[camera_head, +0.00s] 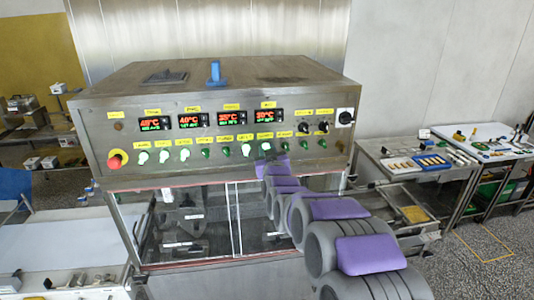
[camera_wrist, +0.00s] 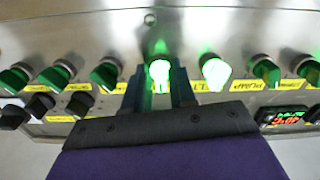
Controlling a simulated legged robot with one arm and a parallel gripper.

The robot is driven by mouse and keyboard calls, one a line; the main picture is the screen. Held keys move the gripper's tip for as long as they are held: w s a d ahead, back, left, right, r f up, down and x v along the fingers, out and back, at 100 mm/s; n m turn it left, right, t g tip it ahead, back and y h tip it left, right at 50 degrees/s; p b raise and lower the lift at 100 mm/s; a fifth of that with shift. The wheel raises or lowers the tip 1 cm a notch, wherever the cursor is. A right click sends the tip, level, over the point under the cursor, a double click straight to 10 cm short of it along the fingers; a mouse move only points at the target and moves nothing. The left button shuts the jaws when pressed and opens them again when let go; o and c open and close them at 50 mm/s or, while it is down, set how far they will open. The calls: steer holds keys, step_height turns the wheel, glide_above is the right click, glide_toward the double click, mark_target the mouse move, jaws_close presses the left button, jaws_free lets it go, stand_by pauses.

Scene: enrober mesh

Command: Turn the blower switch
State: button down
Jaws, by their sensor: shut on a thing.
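The control panel (camera_head: 226,122) carries a row of green rotary switches under yellow labels. My gripper (camera_head: 265,160) reaches its front at the right half of the row. In the wrist view my gripper (camera_wrist: 159,82) has one finger on each side of a glowing green switch (camera_wrist: 159,72) and is shut on it. The picture is upside down there. Another lit switch (camera_wrist: 215,72) is just right of the fingers, and an unlit green switch (camera_wrist: 105,73) is just left. The labels are too small or covered to read, so I cannot tell which switch is the blower's.
A red stop button (camera_head: 117,159) is at the panel's left end, and a black rotary switch (camera_head: 345,116) is at its right end. Temperature displays (camera_head: 189,121) sit above the switches. Glass doors (camera_head: 200,222) are below. Side tables (camera_head: 415,170) stand to the right.

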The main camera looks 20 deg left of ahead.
steer(key=shift+r, duration=0.35)
steer(key=c, duration=1.4)
jaws_free()
steer(key=shift+o, duration=1.2)
steer(key=shift+s, duration=0.25)
steer(key=shift+w+f, duration=0.15)
steer(key=shift+f, duration=0.1)
steer(key=b+v, duration=0.3)
steer(key=v, duration=1.4)
steer(key=shift+s, duration=0.25)
steer(key=shift+a, duration=0.1)
